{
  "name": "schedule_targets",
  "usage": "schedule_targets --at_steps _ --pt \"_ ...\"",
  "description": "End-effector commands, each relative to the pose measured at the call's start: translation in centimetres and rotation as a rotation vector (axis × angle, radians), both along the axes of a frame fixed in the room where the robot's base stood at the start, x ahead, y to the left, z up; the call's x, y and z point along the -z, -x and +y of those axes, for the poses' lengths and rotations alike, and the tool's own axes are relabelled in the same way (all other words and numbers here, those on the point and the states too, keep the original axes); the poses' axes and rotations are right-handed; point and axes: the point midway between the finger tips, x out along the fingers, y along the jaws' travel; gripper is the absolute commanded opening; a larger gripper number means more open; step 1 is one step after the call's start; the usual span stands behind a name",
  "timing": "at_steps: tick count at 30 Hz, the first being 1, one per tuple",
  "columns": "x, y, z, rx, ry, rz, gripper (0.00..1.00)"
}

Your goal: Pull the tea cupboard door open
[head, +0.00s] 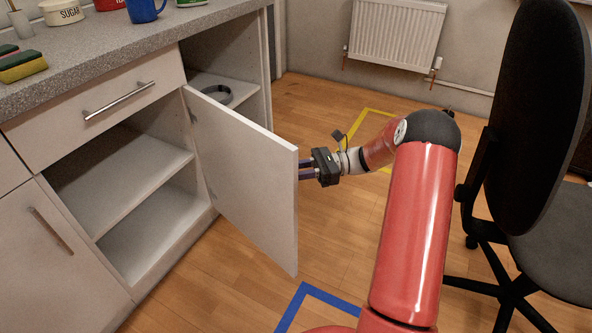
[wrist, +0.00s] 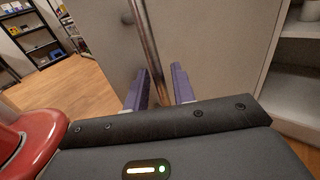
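The cupboard door (head: 245,180) is a pale grey panel, swung wide open from the counter unit, showing shelves inside. Its front face is turned away from the head view but fills the middle of the wrist view (wrist: 215,45). A metal bar handle (wrist: 147,45) runs down that face. My gripper (head: 303,170) is at the door's free edge, its fingertips partly hidden behind the panel in the head view. Contact with the handle is unclear.
A drawer (head: 100,108) and a closed door (head: 45,240) flank the open compartment. A dark ring-shaped object (head: 217,94) lies on a shelf inside. An office chair (head: 535,150) stands right of my arm. A radiator (head: 395,35) is on the back wall.

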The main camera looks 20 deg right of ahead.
Motion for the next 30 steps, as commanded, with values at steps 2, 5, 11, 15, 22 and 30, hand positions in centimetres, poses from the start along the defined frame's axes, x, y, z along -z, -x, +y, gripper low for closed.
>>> schedule_targets --at_steps 2,5,11,15,22,30 --pt "0.0 0.0 0.0 0.000 -0.001 -0.001 0.25" --pt "-0.1 0.0 0.0 0.000 -0.001 -0.002 0.25" --pt "0.0 0.0 -1.7 0.004 -0.001 -0.002 0.25" --pt "0.1 0.1 -4.2 0.004 0.000 -0.003 0.25" --pt "0.0 0.3 -7.2 0.002 -0.001 -0.001 0.25" --pt "0.0 0.3 -7.8 0.000 0.000 -0.001 0.25"
